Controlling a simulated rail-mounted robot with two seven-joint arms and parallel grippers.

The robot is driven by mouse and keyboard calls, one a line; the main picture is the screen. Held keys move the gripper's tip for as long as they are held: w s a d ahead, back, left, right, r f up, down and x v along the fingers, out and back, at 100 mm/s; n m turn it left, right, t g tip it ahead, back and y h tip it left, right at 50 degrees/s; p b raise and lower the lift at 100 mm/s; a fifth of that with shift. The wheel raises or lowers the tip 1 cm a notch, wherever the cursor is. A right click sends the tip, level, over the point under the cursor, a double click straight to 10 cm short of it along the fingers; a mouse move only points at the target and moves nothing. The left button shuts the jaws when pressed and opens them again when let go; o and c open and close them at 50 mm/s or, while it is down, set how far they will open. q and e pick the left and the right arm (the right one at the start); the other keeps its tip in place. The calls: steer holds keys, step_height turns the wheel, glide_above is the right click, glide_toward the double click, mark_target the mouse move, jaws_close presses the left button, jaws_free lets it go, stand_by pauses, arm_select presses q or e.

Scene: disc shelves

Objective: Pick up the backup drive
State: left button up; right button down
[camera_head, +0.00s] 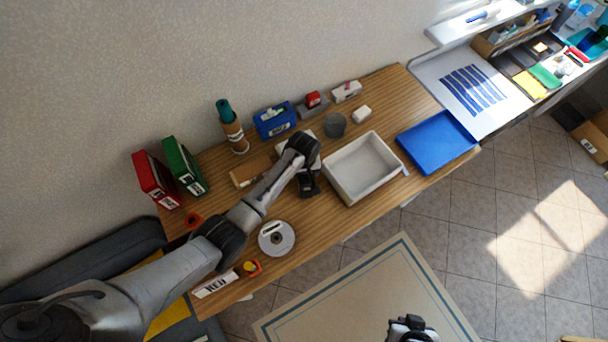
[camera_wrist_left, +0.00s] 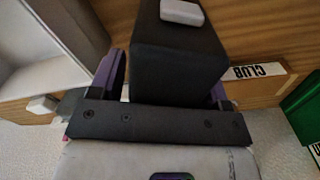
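A black box (camera_wrist_left: 180,60), which looks like the backup drive, lies between the two fingers of my left gripper (camera_wrist_left: 165,85) in the left wrist view. A finger flanks each side closely, but whether both press on it is not clear. A small light grey piece (camera_wrist_left: 182,12) shows at the box's far end. In the head view, my left gripper (camera_head: 308,182) is over the middle of the table, left of the white bin; its fingertips are hard to make out. My right gripper (camera_head: 411,328) is at the bottom edge, away from the table, its finger opening unclear.
The wooden table (camera_head: 345,226) holds a white bin (camera_head: 372,193), a blue tray (camera_head: 437,142), a grey cup (camera_head: 334,125) and a disc (camera_head: 277,238). Red (camera_head: 156,180) and green (camera_head: 185,166) binders stand at left. A wooden holder labelled CLUB (camera_wrist_left: 262,82) is near the left gripper.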

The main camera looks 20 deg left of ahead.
arm_select(q)
steer(key=c, duration=1)
